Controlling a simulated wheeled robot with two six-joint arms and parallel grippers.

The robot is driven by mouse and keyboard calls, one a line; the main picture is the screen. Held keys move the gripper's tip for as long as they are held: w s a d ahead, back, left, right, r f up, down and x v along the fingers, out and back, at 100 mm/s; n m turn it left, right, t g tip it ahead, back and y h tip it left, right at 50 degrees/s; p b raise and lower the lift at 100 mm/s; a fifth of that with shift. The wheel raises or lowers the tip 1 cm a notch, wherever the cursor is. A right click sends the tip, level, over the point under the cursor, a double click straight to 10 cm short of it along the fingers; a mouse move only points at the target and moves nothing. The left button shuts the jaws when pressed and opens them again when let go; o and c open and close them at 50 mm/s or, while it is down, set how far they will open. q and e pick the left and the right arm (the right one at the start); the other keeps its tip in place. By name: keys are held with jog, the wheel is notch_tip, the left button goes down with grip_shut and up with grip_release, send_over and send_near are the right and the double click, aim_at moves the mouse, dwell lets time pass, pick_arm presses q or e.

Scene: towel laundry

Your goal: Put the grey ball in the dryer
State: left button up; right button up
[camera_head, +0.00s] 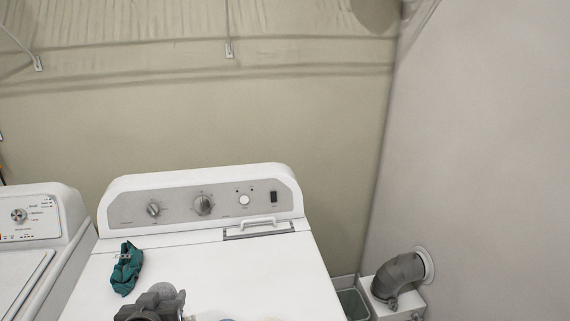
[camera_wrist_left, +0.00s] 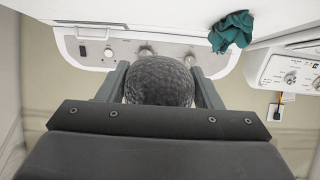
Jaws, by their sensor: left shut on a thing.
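The dryer (camera_head: 210,260) is the white machine in the middle of the head view, with a grey control panel at its back. Its front and door are out of view. My left gripper (camera_head: 152,304) is at the bottom edge of the head view, over the dryer top. In the left wrist view the gripper (camera_wrist_left: 160,88) is shut on the grey ball (camera_wrist_left: 160,76), a dark, textured ball between the two fingers. In the head view the ball (camera_head: 167,291) is partly hidden by the gripper. My right gripper is not in view.
A crumpled teal cloth (camera_head: 127,268) lies on the dryer top, just left of my gripper. A white washer (camera_head: 38,240) stands at the left. A grey vent pipe (camera_head: 398,276) and a grey bin (camera_head: 353,304) are right of the dryer. The dryer top's right part is mostly clear.

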pick_arm(q)
jog(key=w+d+r+m+h+b, duration=0.1)
jog(key=d+r, duration=0.2)
jog(key=r, duration=0.4)
jog(key=w+d+r+m+h+b, duration=0.1)
jog(key=w+d+r, duration=0.1)
jog(key=d+r, duration=0.2)
notch_tip(320, 180, up, 3)
jog(key=shift+d+r+m+h, duration=0.1)
jog(key=shift+d+m+h, duration=0.2)
jog(key=shift+w, duration=0.1)
jog(key=s+a+f+n+y+p, duration=0.1)
jog(key=a+f, duration=0.2)
jog(key=f, duration=0.2)
jog(key=s+a+f+n+y, duration=0.1)
jog(key=s+a+f, duration=0.1)
jog(key=f, duration=0.4)
jog(key=s+a+f+y+p, duration=0.1)
jog(key=a+f, duration=0.2)
jog(key=f, duration=0.2)
jog(key=shift+s+a+f+n+p, duration=0.25)
jog(key=shift+s+a+n+p, duration=0.1)
jog(key=shift+s+n, duration=0.05)
